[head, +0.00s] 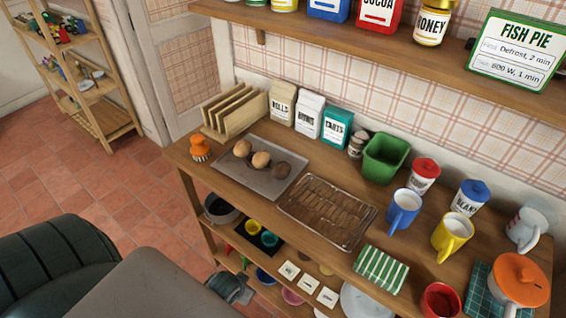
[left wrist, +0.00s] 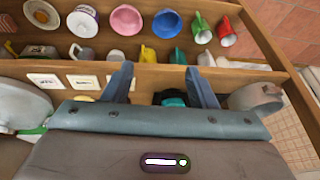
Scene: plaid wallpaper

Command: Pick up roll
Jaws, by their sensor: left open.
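Three round brown rolls lie in a row on a grey baking tray (head: 240,181) on the tabletop in the head view: the left roll (head: 242,148), the lighter middle roll (head: 261,159) and the darker right roll (head: 281,169). My left gripper (head: 235,289) shows at the bottom of the head view, low in front of the lower shelves, away from the rolls. In the left wrist view my left gripper (left wrist: 160,68) has its two fingers apart with nothing held between them. No roll shows in that view. My right gripper is not in view.
A wire rack (head: 327,211) lies right of the tray. An orange-topped item (head: 200,148) stands at its left; a wooden rack (head: 235,112) and canisters (head: 309,116) stand behind. Mugs and a green bin (head: 385,157) fill the right. Lower shelves hold crockery.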

